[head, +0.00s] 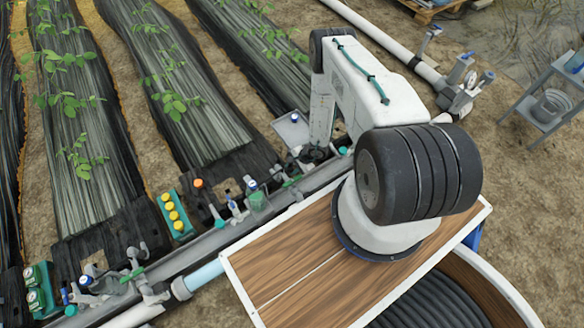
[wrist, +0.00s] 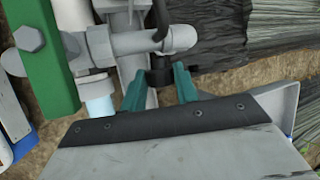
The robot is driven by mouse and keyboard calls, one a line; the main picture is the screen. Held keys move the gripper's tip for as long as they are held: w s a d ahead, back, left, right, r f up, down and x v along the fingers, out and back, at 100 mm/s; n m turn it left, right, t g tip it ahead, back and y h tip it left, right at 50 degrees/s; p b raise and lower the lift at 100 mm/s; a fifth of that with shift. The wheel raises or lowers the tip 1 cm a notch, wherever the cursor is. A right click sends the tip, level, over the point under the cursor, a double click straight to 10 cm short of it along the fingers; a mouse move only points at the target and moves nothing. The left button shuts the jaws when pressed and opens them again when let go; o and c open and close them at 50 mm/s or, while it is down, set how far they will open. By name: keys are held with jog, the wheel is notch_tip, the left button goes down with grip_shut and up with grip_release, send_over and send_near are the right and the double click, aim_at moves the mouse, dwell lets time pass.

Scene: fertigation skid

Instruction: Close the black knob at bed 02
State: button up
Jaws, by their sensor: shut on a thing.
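My gripper (wrist: 160,84) shows in the wrist view, with its two teal fingers on either side of a black knob (wrist: 160,73). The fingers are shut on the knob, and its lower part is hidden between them. The knob sits beside a grey pipe fitting (wrist: 125,45), with a dark curved piece above it. In the head view my arm reaches down to the pipe line beside the beds, and my own arm hides most of the grasp. No bed number is readable at the knob.
In the wrist view a green bar (wrist: 45,65) stands close on the left. In the head view a long grey pipe (head: 215,240) with several valves runs along the bed ends. A yellow-capped block (head: 174,214) stands left, and a grey stand (head: 548,100) stands far right.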

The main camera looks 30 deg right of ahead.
jog(key=shift+w+g, duration=0.1)
jog(key=shift+g, duration=0.2)
jog(key=shift+w+m+g, duration=0.2)
jog(key=shift+m+g, duration=0.1)
jog(key=shift+g, duration=0.9)
jog(key=shift+w+m+g, duration=0.2)
jog(key=shift+m+g, duration=0.1)
jog(key=shift+g, duration=0.9)
jog(key=g, duration=0.3)
jog(key=m+g, duration=0.1)
jog(key=g, duration=0.1)
jog(key=shift+w+f, duration=0.2)
jog(key=shift+w, duration=0.15)
jog(key=shift+g, duration=0.4)
jog(key=o, duration=1)
jog(key=shift+a, duration=0.1)
jog(key=v, duration=0.7)
jog(key=shift+w+d+r, duration=0.2)
jog(key=shift+w+d, duration=0.05)
jog(key=shift+d, duration=0.05)
